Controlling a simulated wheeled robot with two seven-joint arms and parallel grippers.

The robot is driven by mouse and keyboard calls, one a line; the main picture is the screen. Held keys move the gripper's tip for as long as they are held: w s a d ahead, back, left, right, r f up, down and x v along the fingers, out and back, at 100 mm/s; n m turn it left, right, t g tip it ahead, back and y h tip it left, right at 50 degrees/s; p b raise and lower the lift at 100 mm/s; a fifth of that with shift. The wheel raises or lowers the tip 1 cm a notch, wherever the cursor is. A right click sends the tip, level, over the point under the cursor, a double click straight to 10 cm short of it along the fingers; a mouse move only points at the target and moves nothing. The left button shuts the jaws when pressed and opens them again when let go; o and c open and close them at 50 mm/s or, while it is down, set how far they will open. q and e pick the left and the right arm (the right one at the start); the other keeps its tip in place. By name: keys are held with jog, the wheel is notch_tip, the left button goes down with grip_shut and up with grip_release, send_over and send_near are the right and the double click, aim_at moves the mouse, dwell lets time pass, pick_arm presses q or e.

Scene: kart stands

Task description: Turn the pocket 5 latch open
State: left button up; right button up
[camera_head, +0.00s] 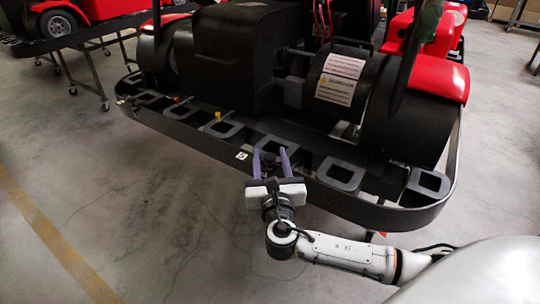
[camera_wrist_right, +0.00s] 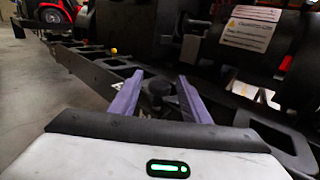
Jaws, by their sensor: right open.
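The kart's rear rail (camera_head: 180,128) carries a row of grey square pockets. A small white tag, which seems to read 5, (camera_head: 241,155) is on the rail's outer face, left of my right gripper. My right gripper (camera_head: 271,154) is open over the pocket behind that tag, its purple fingers pointing toward the kart. In the right wrist view, a dark round knob, seemingly the latch, (camera_wrist_right: 160,88) shows between the spread fingers (camera_wrist_right: 160,82). I cannot tell whether either finger touches it. Its turn position is too dark to read. My left gripper is not in view.
More pockets line the rail, including an empty one to the right (camera_head: 340,173) and one at the right end (camera_head: 428,184). A yellow knob (camera_head: 217,114) is farther left. Black kart bodywork (camera_head: 240,55) rises behind the rail. Open concrete floor (camera_head: 130,210) lies in front.

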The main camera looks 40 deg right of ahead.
jog(key=shift+w+d, duration=0.15)
jog(key=shift+w, duration=0.15)
jog(key=c, duration=1)
